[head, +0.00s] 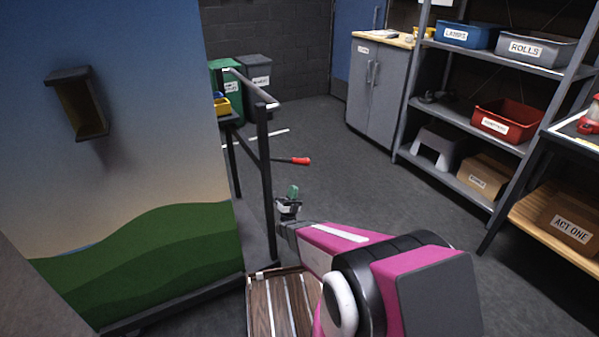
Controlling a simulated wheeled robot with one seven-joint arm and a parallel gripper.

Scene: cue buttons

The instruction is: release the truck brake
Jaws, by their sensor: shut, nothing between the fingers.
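The truck is a wheeled scenery flat (140,130) painted with sky and green hills, with a dark metal frame (264,165) behind it on the right. A lever with a red grip (302,161) sticks out to the right from this frame, roughly level; it looks like the brake. My gripper (293,191) is below and slightly left of the red grip in the picture, apart from it. Its fingers, with green tips, are shut and empty, pointing up in the picture.
A wooden slatted surface (265,306) lies below my arm. Shelves (465,118) with labelled bins and a bench (545,212) stand on the right. A grey cabinet (376,85) and two bins (257,73) stand at the back. The floor (350,170) right of the lever is clear.

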